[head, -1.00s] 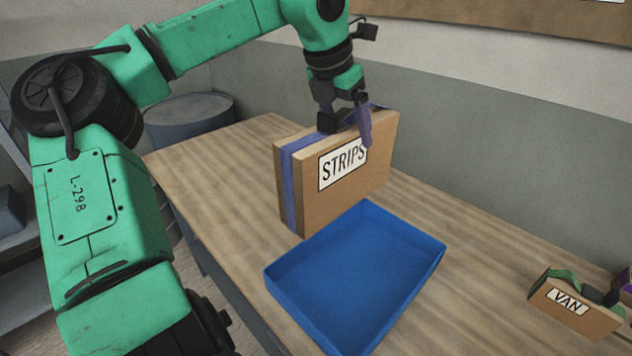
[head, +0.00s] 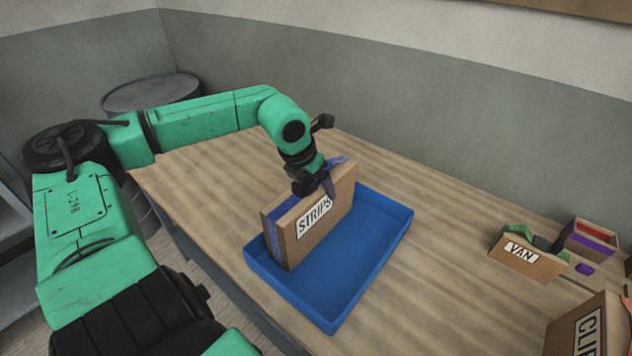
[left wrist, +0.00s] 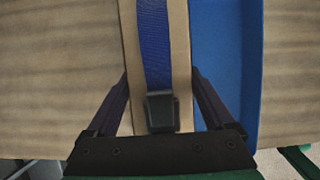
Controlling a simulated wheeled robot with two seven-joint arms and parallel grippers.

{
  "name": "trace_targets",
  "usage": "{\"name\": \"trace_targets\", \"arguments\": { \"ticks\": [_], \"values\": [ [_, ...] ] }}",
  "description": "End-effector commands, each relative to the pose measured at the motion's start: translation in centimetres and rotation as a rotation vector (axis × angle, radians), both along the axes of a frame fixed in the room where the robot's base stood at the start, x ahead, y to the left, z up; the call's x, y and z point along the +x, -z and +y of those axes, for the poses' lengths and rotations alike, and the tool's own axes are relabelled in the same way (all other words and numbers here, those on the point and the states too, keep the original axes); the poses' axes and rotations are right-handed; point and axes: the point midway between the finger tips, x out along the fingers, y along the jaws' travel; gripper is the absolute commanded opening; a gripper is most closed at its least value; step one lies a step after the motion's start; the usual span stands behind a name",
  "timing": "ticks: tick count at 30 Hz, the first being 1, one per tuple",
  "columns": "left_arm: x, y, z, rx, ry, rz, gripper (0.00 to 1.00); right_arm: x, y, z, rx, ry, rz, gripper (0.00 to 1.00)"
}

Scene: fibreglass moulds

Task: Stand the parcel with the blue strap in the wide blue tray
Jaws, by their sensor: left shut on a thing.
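The cardboard parcel (head: 322,229) marked STRIPS, with a blue strap around it, stands upright over the back left part of the wide blue tray (head: 372,300). Its lower edge appears within the tray's outline; I cannot tell whether it touches the floor. My left gripper (head: 321,187) is shut on the parcel's top edge. In the left wrist view, the fingers (left wrist: 160,82) lie on both sides of the parcel (left wrist: 181,50), with the strap and its dark buckle between them. The tray (left wrist: 228,50) shows to the right there. My right gripper is not in view.
A small VAN box (head: 527,262) with a green strap stands to the right. Behind it is an open box with a purple band (head: 590,238). A larger box (head: 585,330) fills the lower right corner. The table between tray and boxes is clear.

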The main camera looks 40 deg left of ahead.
Motion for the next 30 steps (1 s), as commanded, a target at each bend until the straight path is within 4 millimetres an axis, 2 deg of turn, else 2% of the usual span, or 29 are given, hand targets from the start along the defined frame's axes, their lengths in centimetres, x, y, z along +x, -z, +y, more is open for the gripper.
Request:
{"name": "trace_targets", "arguments": {
  "ticks": [5,6,16,19,26,30],
  "values": [
    [0.1,0.2,0.0,0.000,0.000,-0.003,0.00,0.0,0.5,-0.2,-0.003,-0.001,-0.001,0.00],
    [0.0,0.2,0.0,0.000,0.000,0.001,0.99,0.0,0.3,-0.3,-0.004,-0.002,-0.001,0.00],
    [0.0,-0.3,0.0,0.000,-0.001,0.001,1.00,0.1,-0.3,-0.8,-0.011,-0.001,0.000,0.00],
    [-0.1,-0.3,0.0,-0.001,-0.002,-0.004,1.00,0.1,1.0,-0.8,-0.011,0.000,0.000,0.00],
    [-0.9,-2.2,0.0,-0.003,-0.001,-0.007,1.00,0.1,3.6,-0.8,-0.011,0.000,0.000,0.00],
    [-2.1,-5.2,0.0,0.001,0.000,-0.007,1.00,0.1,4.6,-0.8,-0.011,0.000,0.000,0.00]
  ]
}}
